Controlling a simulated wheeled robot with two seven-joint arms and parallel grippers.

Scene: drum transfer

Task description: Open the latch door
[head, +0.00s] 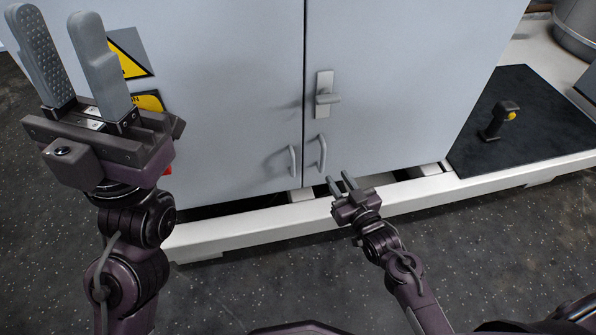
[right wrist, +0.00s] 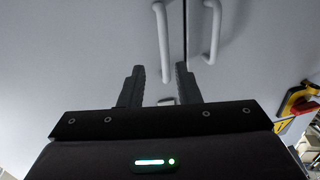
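A grey two-door cabinet (head: 400,60) stands ahead, its doors closed along a vertical seam. A latch with a lever handle (head: 327,97) sits on the right door beside the seam. Lower down are two bar handles, the left door's (head: 292,160) and the right door's (head: 322,152). My left gripper (head: 55,20) is open and empty, raised at the far left.
The cabinet stands on a white base frame (head: 240,228). A black panel (head: 530,140) with a small black upright part (head: 499,119) lies at the right. Yellow warning labels (head: 126,55) are behind my left gripper. A red and yellow switch (right wrist: 300,104) shows in the right wrist view.

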